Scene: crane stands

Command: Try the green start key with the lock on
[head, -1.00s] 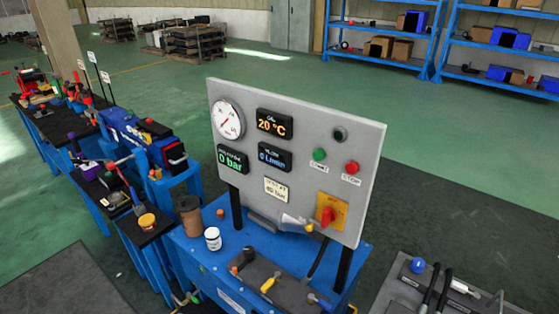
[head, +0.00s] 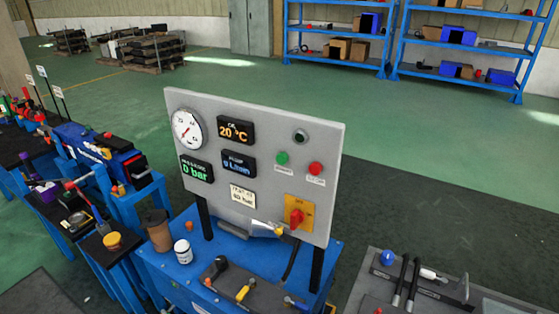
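The green start key (head: 282,158) is a round button on the right part of the grey upright panel (head: 240,110), with a small label under it. A red button (head: 315,168) sits to its right. Below them a red rotary handle (head: 296,218) stands on a yellow plate (head: 303,208). A small object with a yellow end (head: 265,229) is at the panel's lower edge, beside the handle; I cannot tell whether it is the lock. The displays read 20 °C and 0 bar. Neither of my grippers is in view.
The panel stands on a blue bench (head: 180,263) with a brown cup (head: 157,230), a white jar (head: 183,251) and a dark tool tray (head: 250,285). A grey table (head: 435,305) with tools is at right. Blue benches crowd the left. Green floor behind is open.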

